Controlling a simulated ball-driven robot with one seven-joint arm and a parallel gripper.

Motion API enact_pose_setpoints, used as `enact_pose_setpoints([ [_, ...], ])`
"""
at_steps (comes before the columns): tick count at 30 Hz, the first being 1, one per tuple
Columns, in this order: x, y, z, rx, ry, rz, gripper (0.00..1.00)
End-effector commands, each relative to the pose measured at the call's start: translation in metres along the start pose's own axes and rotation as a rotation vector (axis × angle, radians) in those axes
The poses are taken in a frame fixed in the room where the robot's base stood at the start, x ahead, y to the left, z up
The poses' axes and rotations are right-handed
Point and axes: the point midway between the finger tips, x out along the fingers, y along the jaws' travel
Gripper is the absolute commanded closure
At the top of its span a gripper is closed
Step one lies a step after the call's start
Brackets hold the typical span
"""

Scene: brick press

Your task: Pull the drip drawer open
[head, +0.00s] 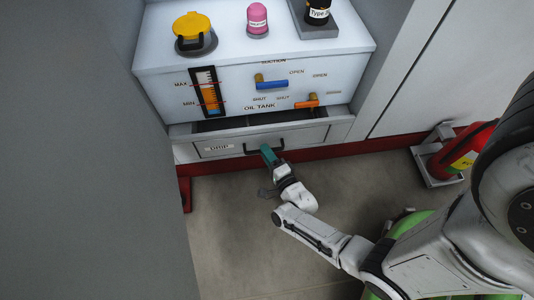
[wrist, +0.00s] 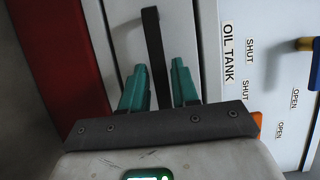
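The drip drawer (head: 300,138), labelled DRIP, is at the bottom of the white cabinet. It stands partly open, with a dark gap behind its front. Its dark bar handle (head: 280,143) is at the middle of the front; it also shows in the wrist view (wrist: 152,35). My gripper (head: 267,151) is at this handle. The drawer's inside is mostly hidden.
Above the drawer are a blue-handled valve (head: 271,84), an orange-handled valve (head: 306,101) and a level gauge (head: 207,92). A red extinguisher (head: 465,148) stands in a holder at the right. A grey wall closes the left. The floor (head: 235,235) before the drawer is clear.

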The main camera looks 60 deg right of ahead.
Motion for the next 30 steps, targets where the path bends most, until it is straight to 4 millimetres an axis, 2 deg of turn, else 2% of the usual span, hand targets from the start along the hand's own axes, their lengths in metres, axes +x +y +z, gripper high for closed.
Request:
enact_pose_setpoints([
  [1, 0.000, 0.000, 0.000, 0.000, 0.000, 0.000, 0.76],
  [9, 0.000, 0.000, 0.000, 0.000, 0.000, 0.000, 1.00],
  [23, -0.002, 0.000, 0.001, 0.000, -0.001, 0.001, 1.00],
  [26, -0.014, 0.000, 0.006, 0.000, -0.003, 0.003, 1.00],
  [30, -0.048, 0.000, 0.019, 0.001, -0.004, 0.006, 1.00],
])
